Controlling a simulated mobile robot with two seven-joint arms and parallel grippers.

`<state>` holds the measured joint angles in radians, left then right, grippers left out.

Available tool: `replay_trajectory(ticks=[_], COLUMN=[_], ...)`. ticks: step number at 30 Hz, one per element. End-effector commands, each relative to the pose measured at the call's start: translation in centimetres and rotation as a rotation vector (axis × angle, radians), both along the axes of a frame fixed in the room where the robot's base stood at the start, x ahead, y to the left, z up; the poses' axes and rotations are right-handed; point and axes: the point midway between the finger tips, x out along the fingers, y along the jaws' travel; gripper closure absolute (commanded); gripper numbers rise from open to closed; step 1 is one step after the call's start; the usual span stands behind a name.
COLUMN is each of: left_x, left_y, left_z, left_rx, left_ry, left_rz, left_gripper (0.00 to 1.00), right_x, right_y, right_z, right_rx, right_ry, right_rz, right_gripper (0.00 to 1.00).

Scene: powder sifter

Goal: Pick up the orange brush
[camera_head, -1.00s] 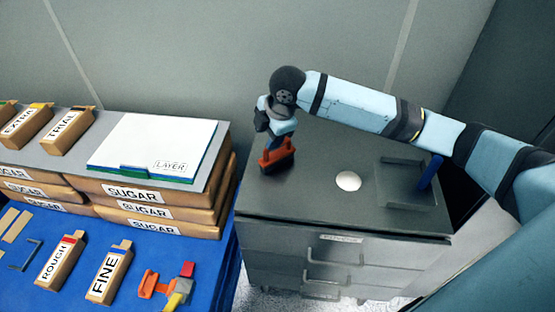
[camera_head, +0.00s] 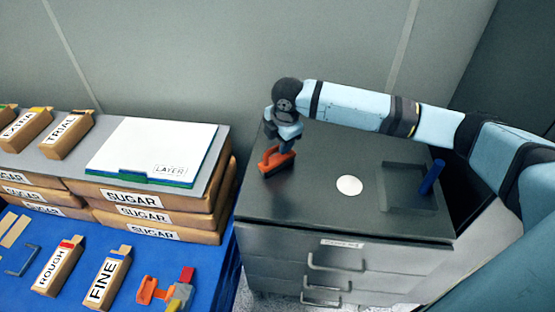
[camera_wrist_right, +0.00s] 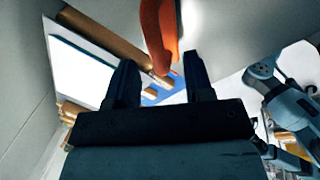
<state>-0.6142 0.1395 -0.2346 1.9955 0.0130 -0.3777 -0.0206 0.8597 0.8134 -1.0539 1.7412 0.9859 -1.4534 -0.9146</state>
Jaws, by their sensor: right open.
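The orange brush (camera_head: 279,162) sits on the dark top of the drawer cabinet, near its left side. My right gripper (camera_head: 284,143) is right at the brush, reaching down from above, and covers part of it in the head view. In the right wrist view my right gripper (camera_wrist_right: 158,68) is open, with its two dark fingers apart. The orange brush (camera_wrist_right: 160,32) shows just beyond the fingertips, roughly in line with the gap. I cannot tell whether the fingers touch it. My left gripper is not in view.
A white round disc (camera_head: 349,185) and a blue rod (camera_head: 432,177) by a shallow square recess (camera_head: 405,190) are on the cabinet (camera_head: 300,215).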

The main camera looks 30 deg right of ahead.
Motion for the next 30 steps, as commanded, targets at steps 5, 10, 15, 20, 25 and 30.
replay_trajectory(ticks=[5, 10, 15, 20, 25, 30], left_x=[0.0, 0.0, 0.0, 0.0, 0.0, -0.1], left_y=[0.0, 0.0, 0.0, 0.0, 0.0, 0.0], left_z=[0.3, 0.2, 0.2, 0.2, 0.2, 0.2], left_rx=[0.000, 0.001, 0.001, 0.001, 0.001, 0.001], left_ry=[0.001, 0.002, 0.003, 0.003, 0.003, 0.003], left_rz=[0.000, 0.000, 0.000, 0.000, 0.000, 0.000], left_gripper=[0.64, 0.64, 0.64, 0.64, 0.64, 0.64], right_x=[0.9, 1.2, 1.2, 1.2, 1.2, 1.2], right_y=[0.1, 0.2, 0.1, 0.1, 0.1, 0.1], right_z=[-2.6, -4.2, -4.4, -4.3, -4.3, -4.3], right_rx=[0.000, 0.000, 0.000, 0.000, 0.000, 0.000], right_ry=[0.002, 0.001, 0.000, 0.000, 0.000, -0.001], right_rz=[-0.001, 0.000, 0.000, 0.000, 0.000, 0.000], right_gripper=[0.52, 0.52, 0.52, 0.73, 1.00, 1.00])
